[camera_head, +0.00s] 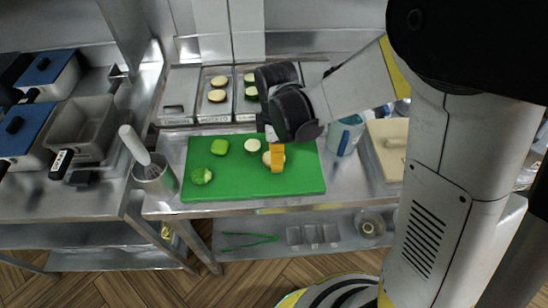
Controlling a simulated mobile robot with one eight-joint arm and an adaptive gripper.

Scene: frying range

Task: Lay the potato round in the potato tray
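A pale potato round (266,159) lies at the right part of the green cutting board, partly hidden by my gripper (276,157). The orange fingertips point down at it, touching or just above the board. The view does not show whether they are open or closed on it. The potato tray (214,119) is a narrow metal tray behind the board, with tan rounds lying in it in a row.
A tray with zucchini rounds (251,91) stands right of the potato tray, another tray (177,110) left. A utensil pot (156,177) and a blue-white container (346,134) flank the board.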

